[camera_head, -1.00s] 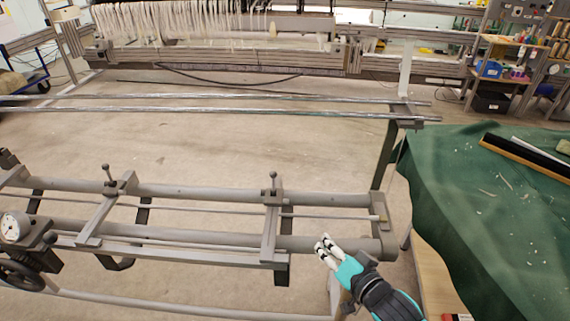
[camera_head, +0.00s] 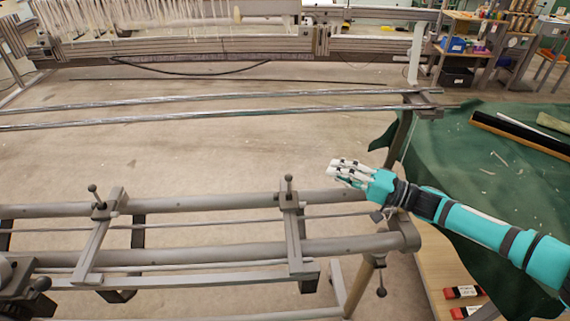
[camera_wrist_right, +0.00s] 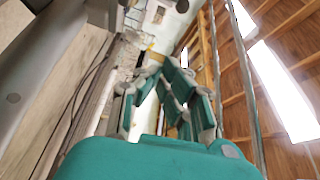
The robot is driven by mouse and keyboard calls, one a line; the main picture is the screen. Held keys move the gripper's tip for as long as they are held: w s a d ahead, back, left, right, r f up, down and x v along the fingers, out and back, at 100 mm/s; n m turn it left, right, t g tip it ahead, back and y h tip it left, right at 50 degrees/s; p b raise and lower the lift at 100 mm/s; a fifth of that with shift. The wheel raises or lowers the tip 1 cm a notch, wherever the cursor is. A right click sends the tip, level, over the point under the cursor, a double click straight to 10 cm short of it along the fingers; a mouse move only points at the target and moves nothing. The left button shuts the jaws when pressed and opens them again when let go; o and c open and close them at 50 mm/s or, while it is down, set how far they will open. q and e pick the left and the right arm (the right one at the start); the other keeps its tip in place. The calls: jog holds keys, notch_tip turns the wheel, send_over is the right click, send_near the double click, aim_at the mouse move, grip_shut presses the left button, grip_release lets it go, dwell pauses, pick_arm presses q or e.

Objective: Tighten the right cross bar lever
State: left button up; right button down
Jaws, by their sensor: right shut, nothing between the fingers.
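The right cross bar (camera_head: 293,232) lies across the two grey tubes of the frame. Its lever (camera_head: 289,186), a short stem with a dark ball knob, stands upright at the bar's far end. My right gripper (camera_head: 336,172) reaches in from the right, above the far tube. It is to the right of the lever knob and apart from it. Its fingers are shut with nothing between them; they also show in the right wrist view (camera_wrist_right: 165,95). I cannot make out the lever in the wrist view. My left gripper is not in view.
A left cross bar (camera_head: 98,243) with a similar lever (camera_head: 96,196) crosses the same tubes. Two metal rods (camera_head: 220,96) run behind. A green cloth-covered table (camera_head: 450,150) stands at the right. Floor shows between the rods and the frame.

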aim_at(289, 187)
jog(key=p+x, duration=0.1)
jog(key=x, duration=0.9)
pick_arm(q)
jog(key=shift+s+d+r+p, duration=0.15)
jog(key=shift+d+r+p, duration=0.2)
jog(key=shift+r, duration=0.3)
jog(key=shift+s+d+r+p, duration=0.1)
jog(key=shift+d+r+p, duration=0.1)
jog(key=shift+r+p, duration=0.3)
pick_arm(e)
jog(key=s, duration=0.4)
jog(key=shift+s+f, duration=0.1)
jog(key=shift+s, duration=0.05)
pick_arm(q)
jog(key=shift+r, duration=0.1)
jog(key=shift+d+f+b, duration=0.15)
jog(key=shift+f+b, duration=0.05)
jog(key=shift+b, duration=0.1)
pick_arm(e)
jog(key=shift+s, duration=0.1)
